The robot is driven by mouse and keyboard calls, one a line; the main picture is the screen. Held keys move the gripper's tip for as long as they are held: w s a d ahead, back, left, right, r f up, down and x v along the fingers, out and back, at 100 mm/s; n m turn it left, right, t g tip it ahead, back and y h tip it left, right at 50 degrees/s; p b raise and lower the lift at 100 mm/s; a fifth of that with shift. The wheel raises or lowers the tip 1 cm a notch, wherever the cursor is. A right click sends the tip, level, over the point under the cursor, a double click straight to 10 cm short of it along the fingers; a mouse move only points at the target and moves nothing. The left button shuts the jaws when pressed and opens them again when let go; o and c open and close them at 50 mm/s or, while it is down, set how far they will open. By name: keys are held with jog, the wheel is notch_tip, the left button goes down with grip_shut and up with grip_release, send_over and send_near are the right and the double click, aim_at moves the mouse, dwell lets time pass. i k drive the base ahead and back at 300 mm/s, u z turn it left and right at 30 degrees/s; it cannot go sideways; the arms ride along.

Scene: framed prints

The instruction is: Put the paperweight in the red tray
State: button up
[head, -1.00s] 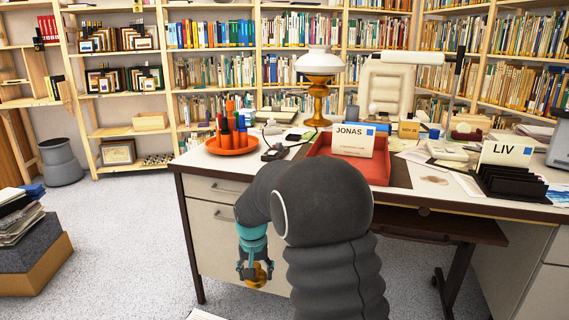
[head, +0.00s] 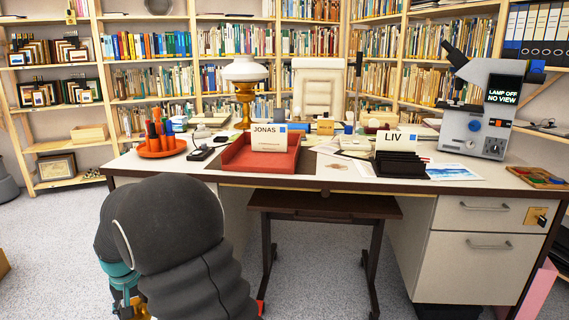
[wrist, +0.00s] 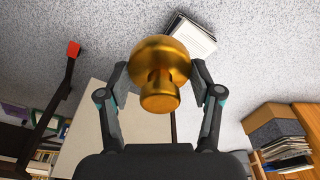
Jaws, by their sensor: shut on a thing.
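My gripper (head: 128,303) shows at the lower left of the head view, low in front of the desk and partly hidden by my arm. In the wrist view it is shut on the brass paperweight (wrist: 160,65), a rounded golden piece with a knob, held between the two fingers. The red tray (head: 240,162) lies on the desk top at its left part, up and to the right of my gripper. A card reading JONAS stands at the tray. The paperweight is clear of the floor.
On the desk (head: 330,182), an orange dish of pens (head: 161,148) and a lamp (head: 245,90) stand near the tray. A black holder with a LIV card (head: 398,165) and a microscope (head: 480,110) are to the right. An under-desk shelf (head: 325,205) juts out in front.

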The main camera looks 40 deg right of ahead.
aim_at(261, 165)
jog(key=k, duration=0.5)
jog(key=z, duration=1.35)
jog(key=i, duration=0.2)
